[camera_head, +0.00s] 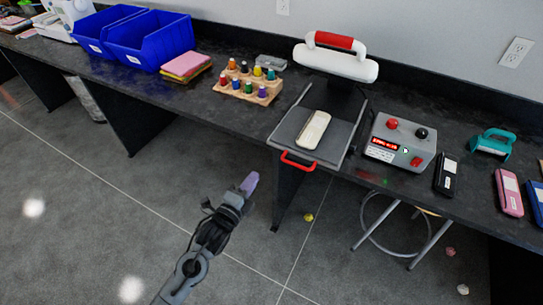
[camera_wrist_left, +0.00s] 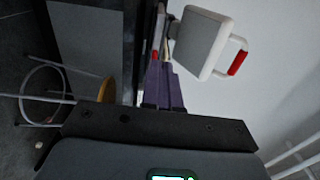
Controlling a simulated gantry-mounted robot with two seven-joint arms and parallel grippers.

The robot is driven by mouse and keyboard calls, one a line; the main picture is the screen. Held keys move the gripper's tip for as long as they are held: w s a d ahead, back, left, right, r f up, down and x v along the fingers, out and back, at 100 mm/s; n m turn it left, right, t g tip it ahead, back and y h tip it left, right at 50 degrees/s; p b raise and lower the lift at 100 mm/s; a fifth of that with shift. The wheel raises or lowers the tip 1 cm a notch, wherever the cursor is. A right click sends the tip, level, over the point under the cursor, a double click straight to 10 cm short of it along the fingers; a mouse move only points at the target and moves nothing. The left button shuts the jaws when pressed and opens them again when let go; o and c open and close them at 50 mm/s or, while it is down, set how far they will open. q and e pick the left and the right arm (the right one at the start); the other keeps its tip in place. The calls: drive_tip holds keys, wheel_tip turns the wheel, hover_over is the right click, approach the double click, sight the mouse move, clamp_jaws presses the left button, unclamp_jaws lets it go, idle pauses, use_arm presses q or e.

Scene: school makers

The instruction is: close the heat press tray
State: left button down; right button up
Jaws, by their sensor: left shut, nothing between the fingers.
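The heat press tray (camera_head: 341,138) is a dark grey slab that sticks out past the front edge of the table. Its red handle (camera_head: 298,161) is at the front, and a cream-coloured object (camera_head: 314,129) lies on it. The white upper part of the press (camera_head: 335,64) with a red grip stands behind and above the tray; it also shows in the left wrist view (camera_wrist_left: 203,42). My left gripper (camera_head: 249,184) has purple fingers, is shut and empty, and is in front of the table, left of and apart from the tray handle. My right gripper is not in view.
A grey control box (camera_head: 401,143) stands right of the tray. A wooden rack of coloured bottles (camera_head: 249,86) and blue bins (camera_head: 151,40) are to the left. A stool (camera_head: 385,229) is under the table. The floor around my left arm is open.

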use_arm(q)
drive_tip(key=b, duration=0.4)
approach(276, 146)
drive_tip(key=x, duration=0.5)
drive_tip(key=shift+w+d, duration=0.1)
drive_tip(key=shift+w, duration=0.15)
drive_tip(key=shift+w+d, duration=0.3)
drive_tip(key=shift+w, duration=0.35)
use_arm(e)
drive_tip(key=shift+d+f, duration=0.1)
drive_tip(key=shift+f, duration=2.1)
